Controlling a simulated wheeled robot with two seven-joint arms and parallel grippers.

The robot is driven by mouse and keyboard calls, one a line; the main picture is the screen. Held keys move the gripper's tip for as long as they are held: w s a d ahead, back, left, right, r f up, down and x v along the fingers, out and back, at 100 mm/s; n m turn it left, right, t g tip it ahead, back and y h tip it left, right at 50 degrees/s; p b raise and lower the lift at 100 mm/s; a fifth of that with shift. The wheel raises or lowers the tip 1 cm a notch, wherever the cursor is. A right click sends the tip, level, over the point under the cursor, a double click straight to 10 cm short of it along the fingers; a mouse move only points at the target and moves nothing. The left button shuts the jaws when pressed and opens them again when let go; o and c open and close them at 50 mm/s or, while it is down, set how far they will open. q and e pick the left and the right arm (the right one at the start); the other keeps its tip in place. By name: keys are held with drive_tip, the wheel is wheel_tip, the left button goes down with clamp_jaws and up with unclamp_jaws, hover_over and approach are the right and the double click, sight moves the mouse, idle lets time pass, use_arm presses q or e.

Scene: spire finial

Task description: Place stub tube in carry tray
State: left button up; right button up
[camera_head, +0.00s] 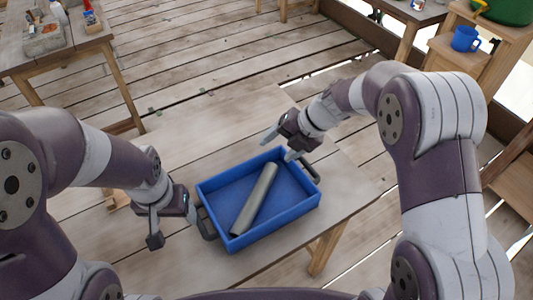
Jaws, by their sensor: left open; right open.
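A grey stub tube (256,197) lies diagonally inside the blue carry tray (275,228). The tray sits on a wooden table and has a dark handle at its left end (207,228) and another at its right end (313,170). My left gripper (172,226) is open and empty, just left of the tray by its left handle. My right gripper (281,146) is open, at the tray's far edge near the right handle. I cannot tell whether either gripper touches the tray.
The wooden table (225,130) has bare room beyond the tray. A small wooden piece (117,199) lies near my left arm. Another bench (85,45) with items stands at the far left. A blue mug (465,39) stands on a wooden stand at the upper right.

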drive_tip(key=w+d+r+m+t+h, duration=0.1)
drive_tip(key=d+r+m+t+h, duration=0.2)
drive_tip(key=m, duration=0.6)
drive_tip(key=w+d+r+m+t+h, duration=0.1)
drive_tip(key=w+d+r+m+t, duration=0.1)
drive_tip(key=d+m+t, duration=0.35)
drive_tip(key=s+d+f+m+g+h, duration=0.1)
drive_tip(key=s+d+f+m+g, duration=0.1)
drive_tip(key=s+m, duration=0.7)
drive_tip(key=s+d+f+m+g+h, duration=0.1)
drive_tip(key=s+d+f+m+g, duration=0.1)
drive_tip(key=s+f+m+g, duration=0.2)
drive_tip(key=s+m+g, duration=0.3)
drive_tip(key=s+m, duration=0.2)
drive_tip(key=s, duration=0.2)
drive_tip(key=shift+d+h, duration=0.2)
drive_tip(key=shift+h, duration=0.1)
drive_tip(key=shift+s, duration=0.1)
